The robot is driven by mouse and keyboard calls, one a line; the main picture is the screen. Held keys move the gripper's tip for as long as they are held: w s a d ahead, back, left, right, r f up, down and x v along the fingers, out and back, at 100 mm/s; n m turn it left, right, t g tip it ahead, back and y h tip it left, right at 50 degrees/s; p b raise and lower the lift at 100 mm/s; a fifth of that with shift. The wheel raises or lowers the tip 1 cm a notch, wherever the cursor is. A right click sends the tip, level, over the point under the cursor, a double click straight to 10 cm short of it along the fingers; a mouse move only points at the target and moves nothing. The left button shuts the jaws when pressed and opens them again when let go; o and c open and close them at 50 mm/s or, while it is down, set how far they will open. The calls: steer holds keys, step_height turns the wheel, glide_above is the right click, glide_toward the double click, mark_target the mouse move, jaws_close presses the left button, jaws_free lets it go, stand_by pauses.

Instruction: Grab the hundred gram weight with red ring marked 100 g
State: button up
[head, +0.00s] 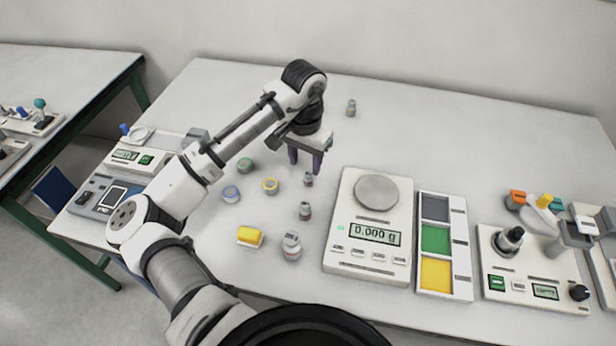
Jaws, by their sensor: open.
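My gripper (305,161) points down over the middle of the white table, its two dark fingers apart and nothing seen between them. A small grey weight (308,179) stands just below and in front of the fingertips in the picture. A slightly larger grey weight with a reddish band (305,211) stands nearer the front. The markings are too small to read, so I cannot tell which is marked 100 g.
A scale (341,255) reading 0.000 g stands to the right, beside a tray with grey, green and yellow sections (463,288). Blue-, yellow- and green-ringed round items (270,185) and a yellow-topped block (250,237) lie left. Another weight (351,108) stands behind. The back right is clear.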

mark_target(308, 174)
steer(key=shift+s+d+f+p, duration=0.1)
steer(key=shift+f+p, duration=0.2)
steer(key=shift+f, duration=0.6)
steer(key=shift+w+d+f+p, duration=0.15)
steer(key=shift+f+p, duration=0.2)
steer(key=shift+f, duration=0.6)
steer(key=shift+s+d+f+p, duration=0.15)
steer(key=shift+f+p, duration=0.15)
steer(key=shift+f, duration=0.6)
steer(key=shift+c, duration=0.4)
jaws_close()
